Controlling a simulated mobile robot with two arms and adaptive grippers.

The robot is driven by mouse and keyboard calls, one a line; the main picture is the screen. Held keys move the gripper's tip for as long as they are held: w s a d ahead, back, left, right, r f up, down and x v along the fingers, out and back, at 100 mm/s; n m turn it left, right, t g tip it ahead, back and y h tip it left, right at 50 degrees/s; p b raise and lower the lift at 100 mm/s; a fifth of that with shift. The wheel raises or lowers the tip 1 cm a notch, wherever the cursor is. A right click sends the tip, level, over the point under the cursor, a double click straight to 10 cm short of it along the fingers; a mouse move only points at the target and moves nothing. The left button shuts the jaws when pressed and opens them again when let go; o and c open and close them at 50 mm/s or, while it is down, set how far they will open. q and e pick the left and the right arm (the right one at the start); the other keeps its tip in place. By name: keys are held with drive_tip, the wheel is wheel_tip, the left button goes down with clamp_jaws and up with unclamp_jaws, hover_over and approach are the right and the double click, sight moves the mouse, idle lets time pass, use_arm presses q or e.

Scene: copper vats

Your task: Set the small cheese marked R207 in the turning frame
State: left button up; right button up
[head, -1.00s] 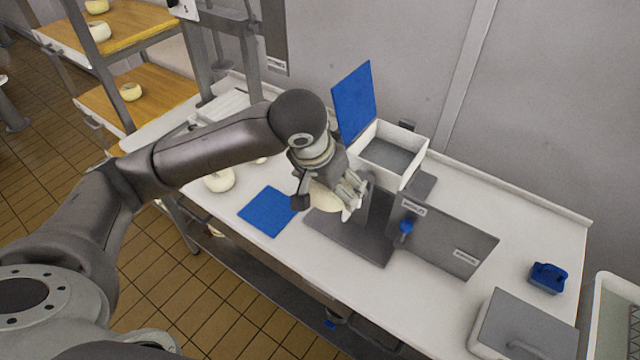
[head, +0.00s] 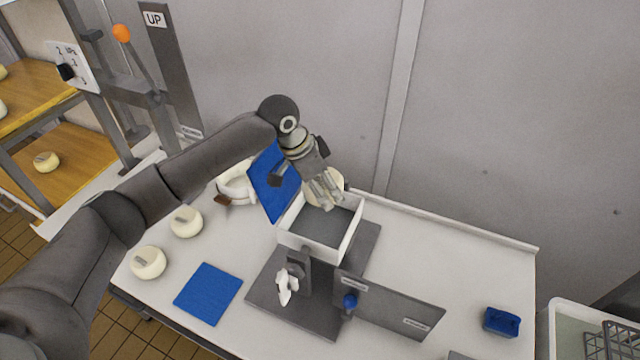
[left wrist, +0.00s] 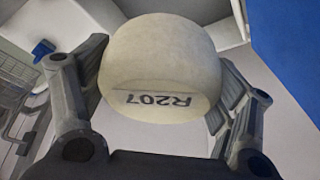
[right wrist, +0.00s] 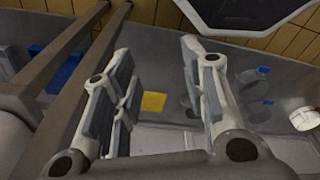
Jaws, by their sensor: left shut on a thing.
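The small cheese is pale and round, and R207 reads upside down on it in the left wrist view (left wrist: 160,50). My left gripper (head: 326,196) is shut on it, with a finger on each side. In the head view the cheese (head: 336,181) is partly hidden by the fingers, near the back rim of an open white box (head: 293,241). I cannot tell whether it touches the box. My right gripper (right wrist: 155,85) is open and empty.
Two other cheeses (head: 148,262) (head: 186,221) and a blue mat (head: 208,293) lie on the left of the white table. A grey upright plate (head: 385,308) stands front right of the box. A blue item (head: 501,322) sits farther right. The back right tabletop is clear.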

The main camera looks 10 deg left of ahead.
use_arm(q)
drive_tip(key=shift+s+r, duration=0.1)
drive_tip(key=shift+s, duration=0.5)
drive_tip(key=shift+s+f+b, duration=0.1)
drive_tip(key=shift+f+b, duration=0.5)
drive_tip(key=shift+b, duration=0.25)
use_arm(e)
drive_tip(key=s+f+g, duration=0.1)
drive_tip(key=s+f, duration=0.1)
drive_tip(key=s, duration=0.5)
use_arm(q)
drive_tip(key=f+b, duration=0.3)
drive_tip(key=shift+w+f, duration=0.15)
drive_tip(key=shift+w, duration=0.2)
drive_tip(key=shift+s+f+b, duration=0.1)
drive_tip(key=shift+f+b, duration=0.25)
drive_tip(key=shift+f, duration=0.6)
wheel_tip(320, 180, down, 2)
drive_tip(key=shift+f+b, duration=0.25)
drive_tip(key=shift+b, duration=0.05)
drive_tip(key=shift+f, duration=0.85)
use_arm(e)
drive_tip(key=w+f, duration=0.1)
drive_tip(key=f, duration=0.1)
drive_tip(key=w+f, duration=0.2)
drive_tip(key=shift+w+f, duration=0.1)
drive_tip(key=shift+f, duration=0.15)
